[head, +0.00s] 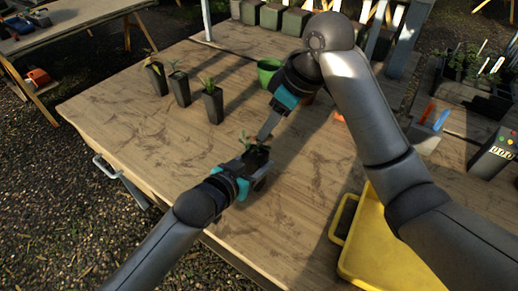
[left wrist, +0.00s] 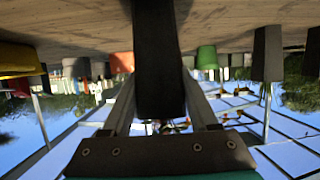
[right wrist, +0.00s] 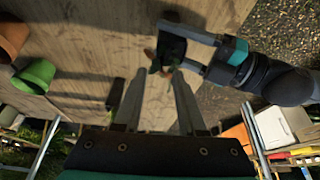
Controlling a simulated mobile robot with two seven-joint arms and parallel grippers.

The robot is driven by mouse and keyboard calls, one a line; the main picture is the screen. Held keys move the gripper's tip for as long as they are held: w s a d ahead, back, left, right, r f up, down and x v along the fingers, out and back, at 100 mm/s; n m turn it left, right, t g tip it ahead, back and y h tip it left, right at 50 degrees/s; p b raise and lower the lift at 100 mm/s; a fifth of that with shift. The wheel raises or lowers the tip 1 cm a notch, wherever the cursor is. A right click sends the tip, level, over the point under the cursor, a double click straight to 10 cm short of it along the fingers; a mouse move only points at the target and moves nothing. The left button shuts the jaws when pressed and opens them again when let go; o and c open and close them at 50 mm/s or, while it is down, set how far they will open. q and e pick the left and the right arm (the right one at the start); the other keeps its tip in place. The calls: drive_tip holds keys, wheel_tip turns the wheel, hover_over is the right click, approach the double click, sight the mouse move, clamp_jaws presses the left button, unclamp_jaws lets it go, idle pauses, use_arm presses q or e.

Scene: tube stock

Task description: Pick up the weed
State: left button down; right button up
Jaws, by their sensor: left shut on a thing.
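My left gripper (head: 256,168) is shut on a black pot (left wrist: 160,60) and holds it near the middle of the table; I cannot tell if the pot touches the table. Small green leaves (head: 250,142) stick out of the pot; I cannot tell which are the weed. In the right wrist view the pot (right wrist: 172,46) sits between the left fingers with the leaves (right wrist: 160,66) below it. My right gripper (right wrist: 157,102) is open and empty, its fingertips pointing at the leaves and just short of them. In the head view the right gripper (head: 267,130) is just above the pot.
Three black pots with seedlings (head: 212,105) stand in a row at the left of the wooden table (head: 130,125). A green pot (head: 266,70) stands behind my right gripper. A yellow tray (head: 350,262) is at the front right, and a box with buttons (head: 495,152) at the right edge.

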sight(259, 150)
drive_tip(key=x, duration=0.5)
drive_tip(key=shift+w+a, duration=0.1)
drive_tip(key=shift+a, duration=0.3)
drive_tip(key=shift+r, duration=0.1)
clamp_jaws()
